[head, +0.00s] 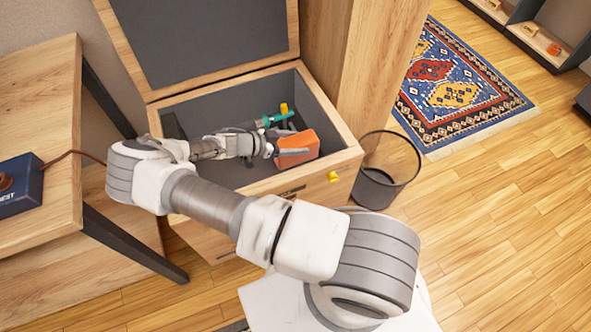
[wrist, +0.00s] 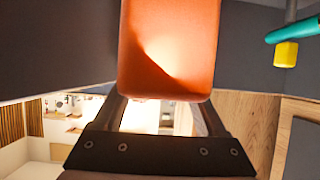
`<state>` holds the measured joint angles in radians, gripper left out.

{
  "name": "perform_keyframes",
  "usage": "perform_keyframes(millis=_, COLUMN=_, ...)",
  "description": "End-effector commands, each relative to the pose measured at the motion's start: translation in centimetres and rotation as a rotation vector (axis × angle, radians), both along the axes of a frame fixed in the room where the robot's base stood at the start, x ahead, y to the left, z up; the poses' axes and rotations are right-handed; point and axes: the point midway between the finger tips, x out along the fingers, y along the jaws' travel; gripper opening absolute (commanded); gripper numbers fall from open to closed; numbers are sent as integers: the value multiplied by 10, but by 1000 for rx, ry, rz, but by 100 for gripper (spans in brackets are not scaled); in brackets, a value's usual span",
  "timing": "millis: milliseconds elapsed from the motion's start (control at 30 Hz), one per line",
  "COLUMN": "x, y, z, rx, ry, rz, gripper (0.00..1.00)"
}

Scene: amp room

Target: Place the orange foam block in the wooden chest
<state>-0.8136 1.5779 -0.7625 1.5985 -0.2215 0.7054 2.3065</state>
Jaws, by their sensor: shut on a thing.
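The orange foam block (head: 299,147) is held in my gripper (head: 288,152), whose fingers are shut on it. The wooden chest (head: 345,160) stands with its lid up and leaning back, and its inside is lined dark grey. In the head view, block and gripper appear within the chest's opening, near its front right wall; I cannot tell how far down the block is. In the wrist view, the block (wrist: 168,45) fills the upper middle and hides the fingertips.
A teal thing (head: 278,118) and a yellow piece (head: 284,107) show near the chest's far side. A dark mesh bin (head: 378,190) stands right of the chest. A wooden desk (head: 50,85) with a dark blue box (head: 22,192) is at left.

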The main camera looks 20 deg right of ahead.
Motion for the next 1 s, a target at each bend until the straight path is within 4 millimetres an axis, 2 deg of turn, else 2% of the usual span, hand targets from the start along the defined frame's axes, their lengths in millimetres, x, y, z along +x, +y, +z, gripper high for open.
perform_keyframes(millis=300, x=-1, y=-1, z=-57, rx=0, ry=1, rz=-2, gripper=20)
perform_keyframes(millis=467, x=0, y=0, z=-70, rx=-1, ry=0, rz=-1, gripper=20)
perform_keyframes(millis=633, x=-1, y=0, z=-95, rx=1, ry=1, rz=-2, gripper=20)
perform_keyframes(millis=1000, x=0, y=0, z=-99, rx=0, ry=0, rz=0, gripper=20)
